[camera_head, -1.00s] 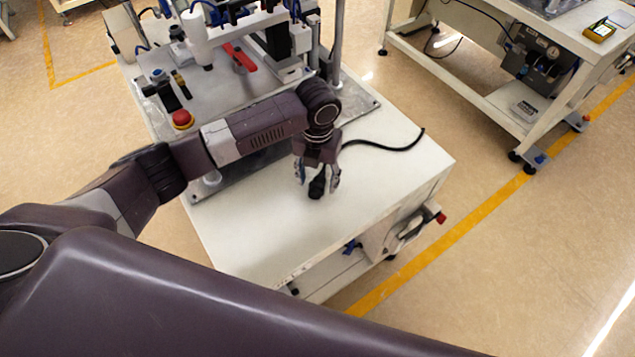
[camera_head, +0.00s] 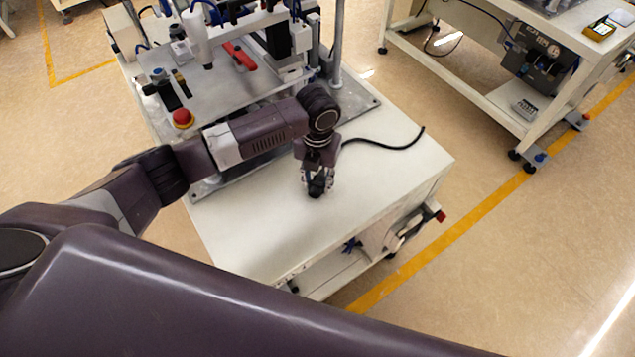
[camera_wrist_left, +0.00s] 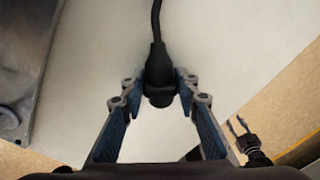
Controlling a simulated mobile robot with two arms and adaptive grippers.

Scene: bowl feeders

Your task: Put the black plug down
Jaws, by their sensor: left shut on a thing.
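The black plug (camera_head: 316,187) is at the white table top, with its black cable (camera_head: 385,146) running away to the right over the surface. In the left wrist view the plug (camera_wrist_left: 159,72) sits between the fingertips, its cable leading up out of the picture. My left gripper (camera_head: 317,186) points down and is shut on the plug; it also shows in the left wrist view (camera_wrist_left: 160,88). The fingers partly hide the plug in the head view. Whether the plug touches the table I cannot tell. My right gripper is not in view.
The white table (camera_head: 250,240) is clear in front of and right of the gripper. A machine on a metal plate (camera_head: 362,103) stands behind, with a red emergency button (camera_head: 183,118) and a red handle (camera_head: 240,56). Another bench (camera_head: 470,60) stands at the upper right.

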